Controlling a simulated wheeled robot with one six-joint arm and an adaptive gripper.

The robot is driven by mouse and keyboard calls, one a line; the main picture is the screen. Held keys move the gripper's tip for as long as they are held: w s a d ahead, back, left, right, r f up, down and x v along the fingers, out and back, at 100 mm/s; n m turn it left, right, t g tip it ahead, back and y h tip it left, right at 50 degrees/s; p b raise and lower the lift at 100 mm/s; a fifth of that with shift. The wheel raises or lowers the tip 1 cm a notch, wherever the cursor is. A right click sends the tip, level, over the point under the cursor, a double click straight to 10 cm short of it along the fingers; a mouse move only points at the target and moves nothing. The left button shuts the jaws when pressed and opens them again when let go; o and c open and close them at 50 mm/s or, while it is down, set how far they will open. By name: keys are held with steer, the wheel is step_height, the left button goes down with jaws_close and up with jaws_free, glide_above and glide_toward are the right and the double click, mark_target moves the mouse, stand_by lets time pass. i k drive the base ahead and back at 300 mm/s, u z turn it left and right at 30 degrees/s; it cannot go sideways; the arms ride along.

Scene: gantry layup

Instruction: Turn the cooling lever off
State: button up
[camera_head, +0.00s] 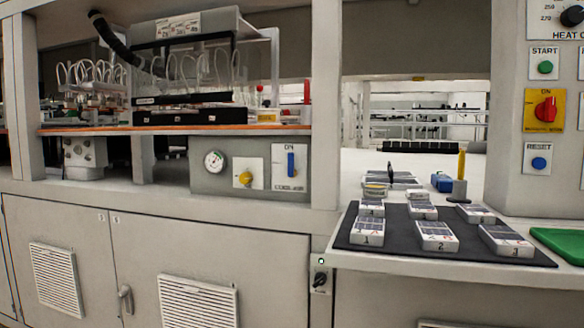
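The cooling lever (291,164) is a blue handle on a white plate labelled "ON" at the top, with small lettering below that seems to read "COOLING". The handle stands upright, towards the "ON" mark. The plate is on the right part of a grey panel (209,183) under the shelf. My gripper does not show in this view.
A gauge (214,161) and a yellow knob (245,178) sit left of the lever. Glassware equipment (190,75) stands on the shelf above. A dark mat (375,260) with numbered blocks lies right. A red switch (545,109) and cabinet doors (205,250) also show.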

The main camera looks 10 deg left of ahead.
mark_target(292, 173)
steer(key=z, duration=1.25)
steer(key=k, duration=0.85)
steer(key=u, duration=1.2)
steer(key=i, duration=0.5)
steer(key=z, duration=0.05)
